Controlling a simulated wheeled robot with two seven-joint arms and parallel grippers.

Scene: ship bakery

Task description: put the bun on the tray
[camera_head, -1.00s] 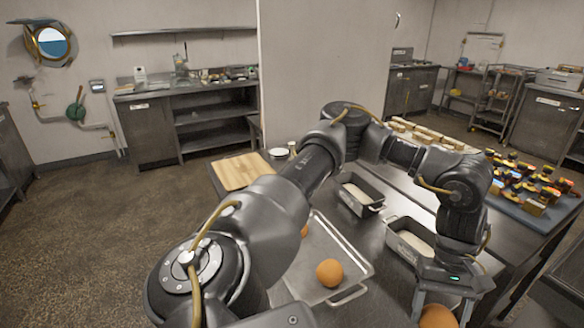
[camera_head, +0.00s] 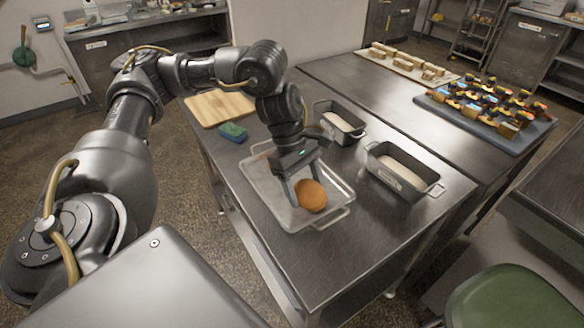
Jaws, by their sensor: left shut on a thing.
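My left gripper (camera_head: 304,184) points down over the metal tray (camera_head: 257,184), which lies on the steel table. It is shut on an orange-brown bun (camera_head: 311,197), which shows at its fingertips above the tray's near part. I cannot tell whether the bun touches the tray floor. Only one bun shows clearly; the hand and fingers hide part of the tray, so any other bun there is hidden. My right gripper is not in view.
Two dark loaf tins with pale dough, one behind (camera_head: 359,132) and one to the right (camera_head: 433,189), stand beside the tray. A blue-green sponge (camera_head: 233,132) and a cutting board (camera_head: 220,107) lie behind left. A pastry tray (camera_head: 530,138) is at far right. The table's near right is bare.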

